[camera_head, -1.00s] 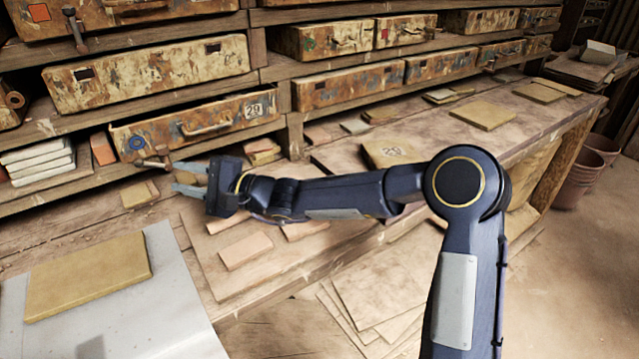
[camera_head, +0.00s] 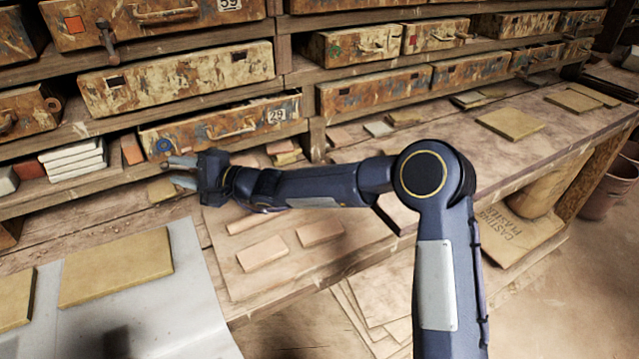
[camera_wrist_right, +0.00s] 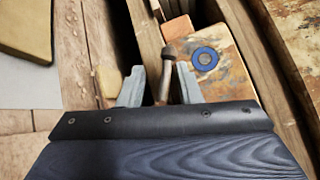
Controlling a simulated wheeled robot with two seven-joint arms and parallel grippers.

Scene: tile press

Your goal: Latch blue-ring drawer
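The blue-ring drawer (camera_head: 215,128) is a worn, paint-stained drawer in the bottom row, with a bar handle and a "29" label. A dark gap shows above its front; I cannot tell whether it is fully closed. Its blue ring (camera_wrist_right: 205,59) shows clearly in the right wrist view. A brown metal latch lever (camera_wrist_right: 167,72) with a dark knob stands beside the ring, left of it. My right gripper (camera_head: 170,170) is at the drawer's lower left corner. In the wrist view its fingers (camera_wrist_right: 163,88) are apart, with the lever between them. My left gripper is not in view.
White tiles (camera_head: 72,158) and an orange block (camera_head: 131,149) lie left of the drawer. A similar latch (camera_head: 105,38) hangs on an upper drawer. Tan slabs (camera_head: 115,267) lie on a grey sheet, and pinkish tiles (camera_head: 262,253) lie on a board below my arm.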

